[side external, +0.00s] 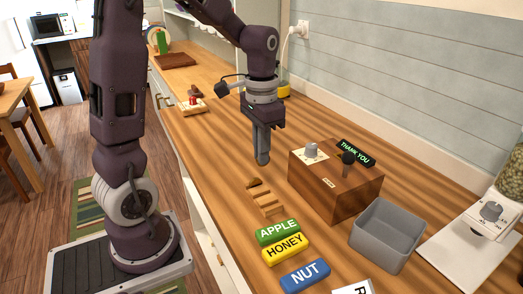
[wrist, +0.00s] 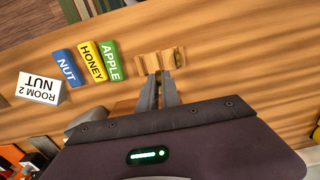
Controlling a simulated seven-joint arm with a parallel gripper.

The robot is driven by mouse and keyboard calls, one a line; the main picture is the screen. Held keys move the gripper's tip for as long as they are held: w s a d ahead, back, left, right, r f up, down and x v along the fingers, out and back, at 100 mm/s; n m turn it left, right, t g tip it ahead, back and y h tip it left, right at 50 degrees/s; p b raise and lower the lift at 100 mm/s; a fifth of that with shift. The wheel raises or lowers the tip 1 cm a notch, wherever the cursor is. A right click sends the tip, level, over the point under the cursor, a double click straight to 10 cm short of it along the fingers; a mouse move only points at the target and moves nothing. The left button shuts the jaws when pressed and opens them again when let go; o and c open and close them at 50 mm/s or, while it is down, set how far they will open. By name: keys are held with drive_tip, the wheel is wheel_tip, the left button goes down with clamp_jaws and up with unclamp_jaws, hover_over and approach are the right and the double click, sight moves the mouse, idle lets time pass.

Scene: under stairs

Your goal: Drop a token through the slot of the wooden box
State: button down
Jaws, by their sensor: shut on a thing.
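The wooden box (side external: 322,192) stands on the counter right of my gripper, with a pale plate and grey knob, a black knob and a lit "THANK YOU" sign on top. I cannot make out its slot clearly. A small light-wood rack (side external: 268,203) lies in front of it; it also shows beyond my fingertips in the wrist view (wrist: 150,60). A small brown piece sits at one end of the rack.
An open grey bin (side external: 388,236) stands right of the box. Labels APPLE (side external: 278,231), HONEY (side external: 285,248) and NUT (side external: 305,273) lie near the front edge.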

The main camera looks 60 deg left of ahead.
wheel_tip(320, 180, up, 10)
drive_tip(key=w+d+r+m, duration=0.2)
drive_tip(key=w+d+m, duration=0.1)
drive_tip(key=w+m, duration=1.05)
drive_tip(key=w+d+f+m, duration=0.2)
drive_tip(key=w+d+m, duration=0.15)
drive_tip(key=w, duration=0.25)
wheel_tip(320, 180, down, 10)
drive_tip(key=m, duration=0.1)
drive_tip(key=shift+w+a+r, duration=0.2)
drive_tip(key=shift+w, duration=0.05)
drive_tip(key=shift+f, duration=1.1)
idle(0.6)
